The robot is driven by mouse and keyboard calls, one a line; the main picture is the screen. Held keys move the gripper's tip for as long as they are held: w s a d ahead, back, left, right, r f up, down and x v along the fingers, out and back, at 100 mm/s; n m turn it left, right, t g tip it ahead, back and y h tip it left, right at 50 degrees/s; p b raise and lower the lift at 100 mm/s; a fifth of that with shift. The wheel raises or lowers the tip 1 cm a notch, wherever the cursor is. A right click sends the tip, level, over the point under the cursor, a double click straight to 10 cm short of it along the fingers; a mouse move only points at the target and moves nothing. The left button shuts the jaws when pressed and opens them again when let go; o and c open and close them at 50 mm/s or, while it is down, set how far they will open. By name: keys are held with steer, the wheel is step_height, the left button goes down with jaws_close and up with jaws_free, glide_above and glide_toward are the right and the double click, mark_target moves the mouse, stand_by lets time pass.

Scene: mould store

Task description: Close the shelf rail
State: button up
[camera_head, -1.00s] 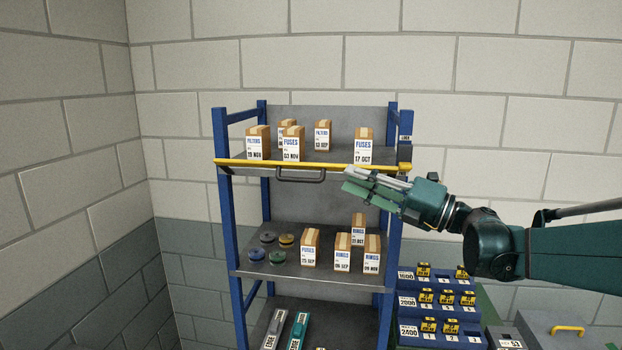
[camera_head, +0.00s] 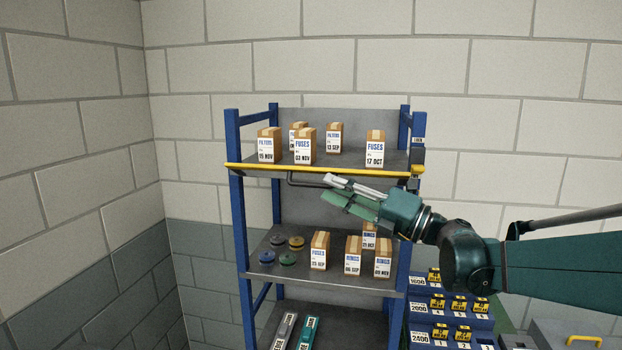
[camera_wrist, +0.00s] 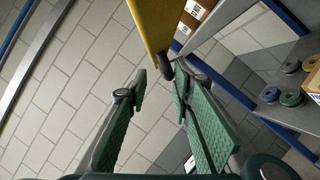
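The shelf rail (camera_head: 270,169) is a yellow bar along the front edge of the rack's top shelf, level with the shelf floor. A dark handle (camera_head: 290,180) hangs below it; its right part is hidden behind my gripper (camera_head: 328,187). My gripper is in front of the rack, just below the rail. In the wrist view, the rail (camera_wrist: 154,24) comes down from the top and the dark handle (camera_wrist: 165,68) shows near the gap between my open fingers (camera_wrist: 158,88). The fingers are apart with nothing between them; I cannot tell whether they touch the handle.
Several boxes (camera_head: 304,149) stand on the top shelf (camera_head: 345,158) behind the rail. The middle shelf (camera_head: 335,278) holds more boxes and round discs (camera_head: 287,259). Blue rack posts (camera_head: 237,215) stand at the sides. Blue stepped bins (camera_head: 450,316) stand at lower right.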

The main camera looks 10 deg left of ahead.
mark_target(298, 172)
steer(key=shift+p+x, duration=0.35)
steer(key=shift+x, duration=3.4)
steer(key=shift+c, duration=0.2)
jaws_close()
